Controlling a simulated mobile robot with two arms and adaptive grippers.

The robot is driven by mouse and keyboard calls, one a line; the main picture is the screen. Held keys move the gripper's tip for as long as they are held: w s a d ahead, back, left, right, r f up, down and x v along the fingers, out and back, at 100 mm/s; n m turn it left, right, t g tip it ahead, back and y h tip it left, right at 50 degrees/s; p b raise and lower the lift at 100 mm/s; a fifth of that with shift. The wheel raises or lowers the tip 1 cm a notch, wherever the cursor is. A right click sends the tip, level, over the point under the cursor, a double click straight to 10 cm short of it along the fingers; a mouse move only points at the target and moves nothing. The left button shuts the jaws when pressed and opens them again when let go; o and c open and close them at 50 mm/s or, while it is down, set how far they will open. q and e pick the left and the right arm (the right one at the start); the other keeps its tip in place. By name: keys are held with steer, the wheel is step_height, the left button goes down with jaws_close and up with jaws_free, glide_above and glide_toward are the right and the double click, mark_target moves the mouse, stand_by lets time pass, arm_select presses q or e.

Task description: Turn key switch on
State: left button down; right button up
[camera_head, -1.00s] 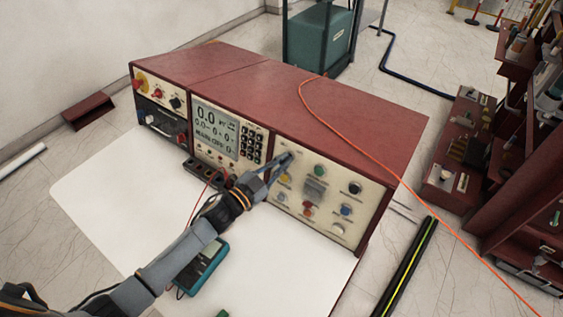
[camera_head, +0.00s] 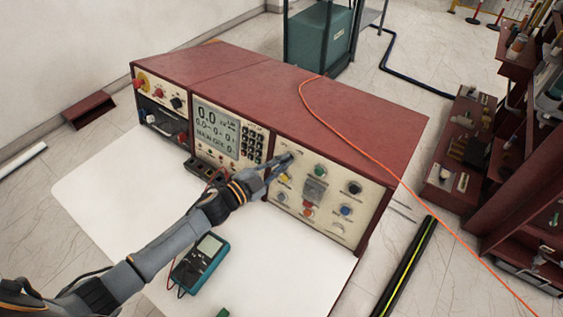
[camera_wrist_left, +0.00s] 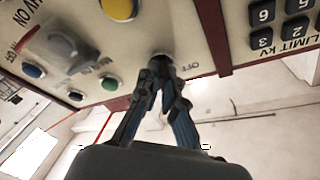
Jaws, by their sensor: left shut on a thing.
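The red console has a cream right-hand panel (camera_head: 326,208) with several knobs and buttons. My left gripper (camera_head: 287,160) reaches the upper left of this panel, its fingers shut on the key switch. In the left wrist view my left gripper's fingertips (camera_wrist_left: 161,68) close on the small key switch (camera_wrist_left: 161,55), mostly hidden between them. An "OFF" label (camera_wrist_left: 189,67) is printed beside it. The key's exact angle cannot be told. My right gripper is not in view.
A yellow button (camera_wrist_left: 118,9) and a transparent cover (camera_wrist_left: 58,42) sit near the fingers. A teal multimeter (camera_head: 201,262) lies on the white tabletop (camera_head: 105,205) below my left arm. An orange cable (camera_head: 365,150) crosses the console top. The tabletop is otherwise mostly clear.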

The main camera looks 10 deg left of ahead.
arm_select(q)
steer(key=c, duration=1.5)
jaws_free()
steer(key=v, duration=1.2)
